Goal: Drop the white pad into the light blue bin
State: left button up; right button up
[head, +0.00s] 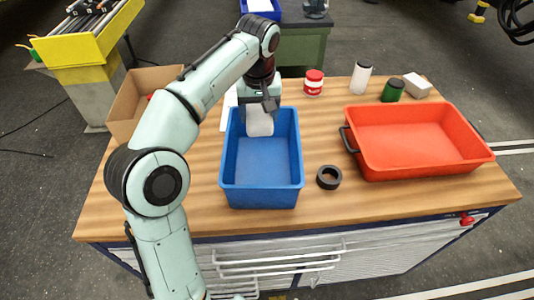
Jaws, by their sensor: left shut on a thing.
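A white pad (259,123) hangs from my left gripper (260,105), which is shut on it. The gripper points down over the back part of a blue bin (263,198) on the wooden workbench. The pad shows in front of the bin's back wall; I cannot tell how far below the rim it reaches. The visible bin floor is empty. My right gripper is not in view.
A red tray (420,140) stands on the right of the workbench (345,215). A black ring (329,177) lies between bin and tray. A red-and-white jar (313,83), a white bottle (361,78), a green jar (392,91) and a small box (417,86) stand behind. A cardboard box (135,98) is at left.

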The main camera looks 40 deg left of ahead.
pick_arm(q)
jog(key=f, duration=0.4)
jog(key=shift+s, duration=0.2)
jog(key=shift+w+f, duration=0.15)
jog(key=shift+f, duration=0.3)
jog(key=shift+s+f+b, duration=0.2)
jog(key=shift+b, duration=0.1)
jog(key=o, duration=1)
jog(key=shift+w, duration=0.2)
jog(key=shift+s+r, duration=0.1)
jog(key=shift+r, duration=0.05)
jog(key=r, duration=0.4)
jog(key=s+d+r, duration=0.1)
jog(key=r, duration=0.8)
jog(key=shift+s+d+p, duration=0.15)
jog(key=shift+s+p, duration=0.1)
jog(key=shift+p, duration=0.05)
